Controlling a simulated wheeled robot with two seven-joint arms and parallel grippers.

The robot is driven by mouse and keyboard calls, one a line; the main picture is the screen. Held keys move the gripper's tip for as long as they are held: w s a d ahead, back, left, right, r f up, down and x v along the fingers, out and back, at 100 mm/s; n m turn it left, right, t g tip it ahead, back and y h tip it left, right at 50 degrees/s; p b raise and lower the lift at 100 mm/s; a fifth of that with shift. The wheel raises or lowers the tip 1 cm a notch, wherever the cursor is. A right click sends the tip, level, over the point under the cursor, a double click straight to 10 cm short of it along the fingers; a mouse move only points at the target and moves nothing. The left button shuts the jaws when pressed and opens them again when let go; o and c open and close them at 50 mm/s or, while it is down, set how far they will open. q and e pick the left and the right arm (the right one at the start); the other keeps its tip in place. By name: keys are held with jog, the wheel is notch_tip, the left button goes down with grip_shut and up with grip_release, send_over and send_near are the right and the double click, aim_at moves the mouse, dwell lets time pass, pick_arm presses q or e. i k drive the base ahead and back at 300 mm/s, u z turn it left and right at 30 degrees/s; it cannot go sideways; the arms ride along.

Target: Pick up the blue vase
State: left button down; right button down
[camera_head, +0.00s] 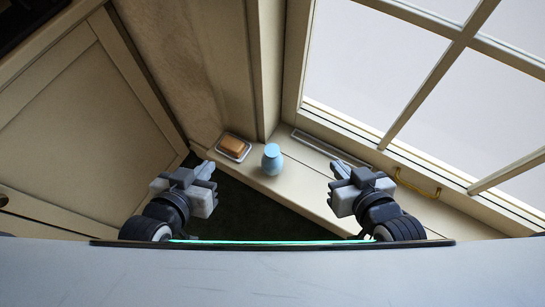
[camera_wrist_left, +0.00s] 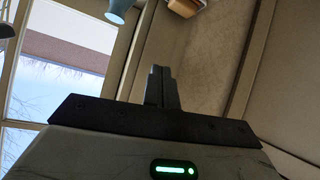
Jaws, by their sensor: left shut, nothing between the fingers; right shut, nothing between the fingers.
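The blue vase (camera_head: 272,160) is pale blue with a rounded body and stands on the window ledge near the corner. It also shows, partly cut off, at the top of the left wrist view (camera_wrist_left: 120,10). My left gripper (camera_head: 208,166) is shut and empty, to the left of the vase and apart from it. Its shut fingers also show in the left wrist view (camera_wrist_left: 161,72). My right gripper (camera_head: 335,165) is shut and empty, to the right of the vase and apart from it.
A white dish (camera_head: 233,149) with a brown block (camera_head: 234,144) sits left of the vase. The window (camera_head: 400,70) rises behind the ledge (camera_head: 300,180). A yellow handle (camera_head: 417,186) is on the right. A wood panel (camera_head: 80,120) stands at the left.

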aim_at(271, 159)
jog(key=k, duration=1.3)
jog(key=z, duration=0.75)
jog(key=i, duration=1.05)
jog(key=u, duration=0.4)
